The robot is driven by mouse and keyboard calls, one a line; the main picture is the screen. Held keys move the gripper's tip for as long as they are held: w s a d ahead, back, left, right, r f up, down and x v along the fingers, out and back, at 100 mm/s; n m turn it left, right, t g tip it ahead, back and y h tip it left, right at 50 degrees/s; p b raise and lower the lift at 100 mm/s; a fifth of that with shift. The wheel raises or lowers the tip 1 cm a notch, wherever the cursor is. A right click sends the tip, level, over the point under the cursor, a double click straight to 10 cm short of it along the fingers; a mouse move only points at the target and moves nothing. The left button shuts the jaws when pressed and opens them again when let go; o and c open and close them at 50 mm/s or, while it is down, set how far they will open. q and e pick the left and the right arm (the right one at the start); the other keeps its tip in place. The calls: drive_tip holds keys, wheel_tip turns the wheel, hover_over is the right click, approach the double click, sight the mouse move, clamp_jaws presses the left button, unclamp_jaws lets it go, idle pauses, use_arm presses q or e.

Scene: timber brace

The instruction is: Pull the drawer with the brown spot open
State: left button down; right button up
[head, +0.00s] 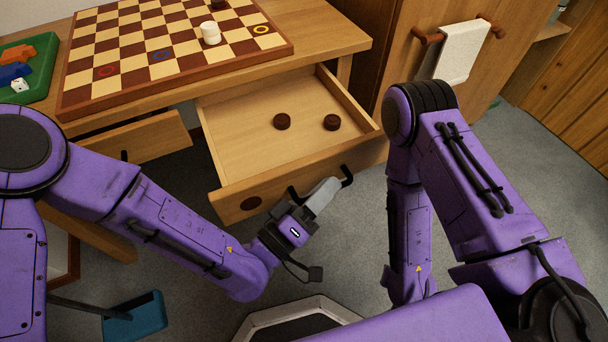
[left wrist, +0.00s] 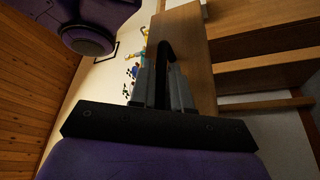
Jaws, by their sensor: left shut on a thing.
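The wooden drawer (head: 228,207) with the dark brown spot (head: 250,203) on its front stands pulled well out from under the table. Two dark round checkers (head: 331,122) lie apart on its floor. My left gripper (head: 324,194) is at the drawer's front, shut on its black handle (head: 347,177). The left wrist view shows the handle (left wrist: 166,50) between the two grey fingers (left wrist: 160,85), close to the wooden drawer front (left wrist: 196,45). My right arm shows in the head view, but its gripper does not.
A second drawer (head: 145,138) at the left is slightly out. A cabinet with a towel (head: 462,50) stands at the right. A blue dustpan (head: 140,318) lies on the grey floor.

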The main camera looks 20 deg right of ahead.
use_arm(q)
drive_tip(key=shift+s, duration=0.2)
drive_tip(key=c, duration=1.4)
unclamp_jaws()
drive_tip(key=shift+c, duration=0.2)
drive_tip(key=v, duration=1)
drive_tip(key=shift+a, duration=0.25)
drive_tip(key=shift+s, duration=0.1)
